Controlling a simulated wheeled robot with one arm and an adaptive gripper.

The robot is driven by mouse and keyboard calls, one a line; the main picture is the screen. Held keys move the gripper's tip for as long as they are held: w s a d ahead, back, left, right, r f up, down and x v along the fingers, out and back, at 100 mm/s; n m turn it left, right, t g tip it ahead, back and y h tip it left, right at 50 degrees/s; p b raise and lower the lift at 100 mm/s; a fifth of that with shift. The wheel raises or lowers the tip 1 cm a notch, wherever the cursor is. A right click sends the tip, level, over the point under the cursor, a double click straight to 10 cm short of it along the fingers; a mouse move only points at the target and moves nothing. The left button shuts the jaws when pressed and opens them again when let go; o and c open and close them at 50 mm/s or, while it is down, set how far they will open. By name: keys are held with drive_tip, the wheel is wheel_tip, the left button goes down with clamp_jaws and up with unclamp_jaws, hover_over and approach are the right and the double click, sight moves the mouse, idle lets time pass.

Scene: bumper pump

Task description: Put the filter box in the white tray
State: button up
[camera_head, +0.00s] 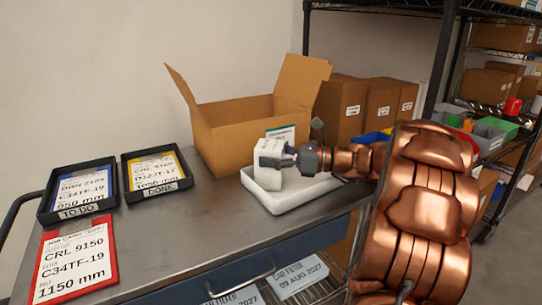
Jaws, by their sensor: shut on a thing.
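A small white box (268,157), which looks like the filter box, is held in my gripper (290,159). My gripper is shut on it from the right side. The box is upright and over the left part of the white tray (290,201). I cannot tell whether its bottom touches the tray. The tray lies on the metal worktop in front of the open cardboard box. My gripper and the held box hide part of the tray's inside.
Two black trays with cards, TO DO (77,212) and DONE (158,187), and a red job card (75,262) lie left. Shelving with cartons stands right.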

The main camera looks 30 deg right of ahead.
drive_tip(key=o, duration=1.5)
drive_tip(key=shift+f, duration=0.1)
drive_tip(key=shift+o, duration=0.2)
drive_tip(key=p+v, duration=0.1)
drive_tip(key=v, duration=1.1)
